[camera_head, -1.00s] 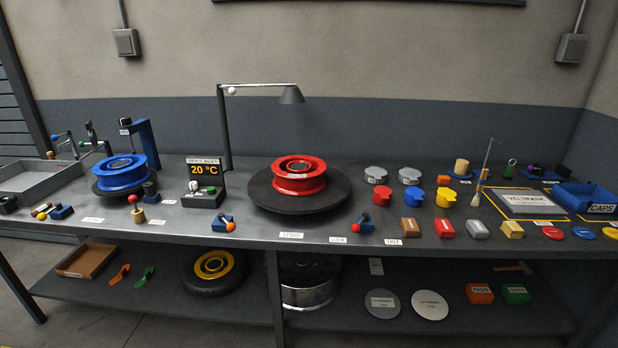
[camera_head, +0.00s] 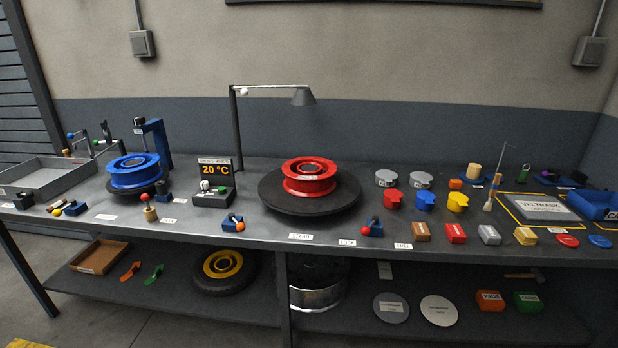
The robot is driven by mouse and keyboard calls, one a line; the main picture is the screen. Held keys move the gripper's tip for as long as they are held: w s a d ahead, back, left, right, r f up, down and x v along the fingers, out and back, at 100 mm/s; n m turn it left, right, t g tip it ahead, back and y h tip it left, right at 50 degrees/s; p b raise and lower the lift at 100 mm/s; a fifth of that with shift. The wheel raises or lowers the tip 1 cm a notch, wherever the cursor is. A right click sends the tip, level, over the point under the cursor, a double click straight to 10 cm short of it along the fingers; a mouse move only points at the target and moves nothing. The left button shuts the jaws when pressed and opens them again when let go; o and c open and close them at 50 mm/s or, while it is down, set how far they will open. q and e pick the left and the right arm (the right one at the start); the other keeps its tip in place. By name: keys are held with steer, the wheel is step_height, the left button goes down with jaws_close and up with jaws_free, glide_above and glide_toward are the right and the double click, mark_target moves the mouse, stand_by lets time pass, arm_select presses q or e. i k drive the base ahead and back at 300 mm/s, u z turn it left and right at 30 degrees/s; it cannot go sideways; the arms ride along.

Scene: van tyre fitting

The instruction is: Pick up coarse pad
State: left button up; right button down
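No label in view reads as coarse pad, so I cannot tell which item it is. A row of small blocks lies along the front right of the bench: a brown block (camera_head: 421,232), a red block (camera_head: 455,233), a grey block (camera_head: 489,235) and a yellow block (camera_head: 525,236). An orange box (camera_head: 490,301) on the lower shelf has a label that seems to read PADS. Neither gripper is in view.
A blue bin (camera_head: 600,205) is cut by the right edge.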

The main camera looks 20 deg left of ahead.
mark_target(420, 230)
steer(key=u, duration=3.95)
steer(key=k, duration=2.25)
steer(key=z, duration=1.5)
